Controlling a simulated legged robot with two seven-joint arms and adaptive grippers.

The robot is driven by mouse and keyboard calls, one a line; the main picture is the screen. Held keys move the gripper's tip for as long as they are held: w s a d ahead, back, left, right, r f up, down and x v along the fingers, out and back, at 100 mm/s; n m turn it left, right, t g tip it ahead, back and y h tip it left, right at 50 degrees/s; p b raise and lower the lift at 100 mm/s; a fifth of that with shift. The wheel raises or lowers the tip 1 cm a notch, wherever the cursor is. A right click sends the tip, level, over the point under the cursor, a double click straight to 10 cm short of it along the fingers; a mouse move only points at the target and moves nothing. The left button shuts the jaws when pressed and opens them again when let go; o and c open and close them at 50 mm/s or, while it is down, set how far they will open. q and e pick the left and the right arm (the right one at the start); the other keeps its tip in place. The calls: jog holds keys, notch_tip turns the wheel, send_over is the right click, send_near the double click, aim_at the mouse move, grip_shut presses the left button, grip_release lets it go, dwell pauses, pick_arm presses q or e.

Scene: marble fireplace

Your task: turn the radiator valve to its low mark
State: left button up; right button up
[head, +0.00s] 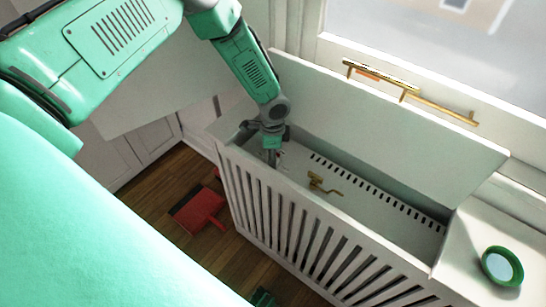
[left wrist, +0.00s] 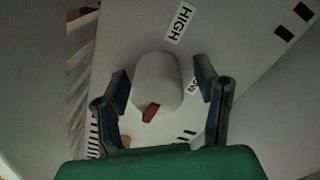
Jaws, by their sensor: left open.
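The radiator valve (left wrist: 156,82) is a pale rounded knob with a red pointer (left wrist: 151,113) at its near edge. In the left wrist view a HIGH label (left wrist: 179,23) lies beyond the knob. A second label (left wrist: 193,86), showing only "OW", is partly hidden by the knob and my right-hand finger. My left gripper (left wrist: 162,82) is open, with one finger on each side of the knob; I cannot tell whether they touch it. In the head view my left gripper (head: 271,155) reaches down inside the left end of the open radiator cover (head: 240,160). My right gripper is out of view.
The raised white lid (head: 390,125) stands along the back of the cover. A brass fitting (head: 322,184) lies inside, right of my gripper. A green-rimmed dish (head: 502,266) sits at right. A red dustpan (head: 198,210) is on the floor.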

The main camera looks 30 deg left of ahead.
pick_arm(q)
jog(key=shift+d+f, duration=0.15)
jog(key=shift+f, duration=0.05)
jog(key=c, duration=1.2)
jog(key=shift+o, duration=0.3)
